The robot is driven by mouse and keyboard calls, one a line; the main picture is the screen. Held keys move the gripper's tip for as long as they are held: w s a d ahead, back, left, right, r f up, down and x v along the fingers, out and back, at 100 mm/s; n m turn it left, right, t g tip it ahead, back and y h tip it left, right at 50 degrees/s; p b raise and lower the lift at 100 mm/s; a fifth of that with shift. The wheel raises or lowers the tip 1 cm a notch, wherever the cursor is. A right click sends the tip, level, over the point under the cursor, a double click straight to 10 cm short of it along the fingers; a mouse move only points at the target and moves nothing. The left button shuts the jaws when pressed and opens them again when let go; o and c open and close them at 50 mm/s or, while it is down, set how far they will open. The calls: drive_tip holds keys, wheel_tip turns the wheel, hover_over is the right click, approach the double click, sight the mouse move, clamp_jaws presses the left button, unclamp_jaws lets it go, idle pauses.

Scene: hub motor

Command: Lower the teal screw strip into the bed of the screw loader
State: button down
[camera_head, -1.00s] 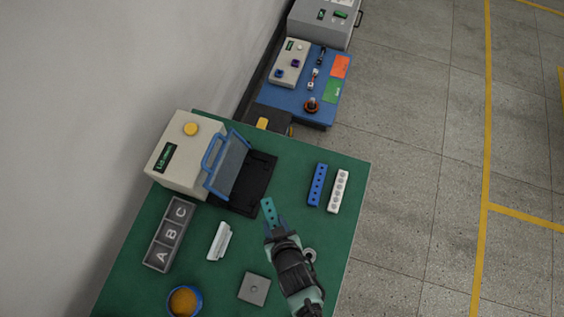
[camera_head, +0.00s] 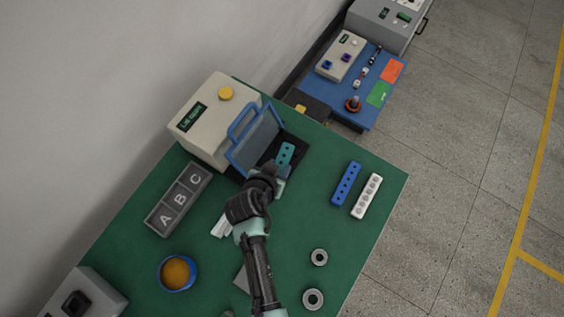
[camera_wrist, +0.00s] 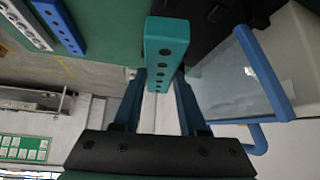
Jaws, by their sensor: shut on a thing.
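The teal screw strip (camera_head: 285,155) is held in my gripper (camera_head: 275,172), which is shut on it. In the wrist view the teal strip (camera_wrist: 166,52) stands out between the two fingers (camera_wrist: 158,95), with a row of dark holes facing the camera. The screw loader (camera_head: 215,120) is a beige box with a yellow button and a small display. Its blue-framed clear cover (camera_head: 256,140) is raised. The strip is over the loader's black bed (camera_head: 296,150); I cannot tell whether it touches the bed. My wrist hides part of the bed.
A blue strip (camera_head: 346,183) and a white strip (camera_head: 367,196) lie to the right on the green table (camera_head: 330,225). An A-B-C tray (camera_head: 178,198) and a blue bowl (camera_head: 177,273) are at the left. Two metal rings (camera_head: 318,257) lie near the front right.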

drive_tip(key=w+b, duration=0.1)
drive_tip(key=w+f+m+h+b, duration=0.1)
drive_tip(key=w+b, duration=0.1)
drive_tip(key=w+a+f+m+b, duration=0.1)
drive_tip(key=w+b, duration=0.1)
drive_tip(key=shift+g, duration=0.4)
drive_tip(key=shift+f+b, duration=1.15)
drive_tip(key=shift+f, duration=0.1)
drive_tip(key=shift+s+f, duration=0.1)
drive_tip(key=shift+a+f+b, duration=0.1)
drive_tip(key=shift+f+b, duration=0.75)
drive_tip(key=shift+f+b, duration=0.75)
drive_tip(key=shift+f, duration=0.05)
drive_tip(key=shift+f, duration=0.2)
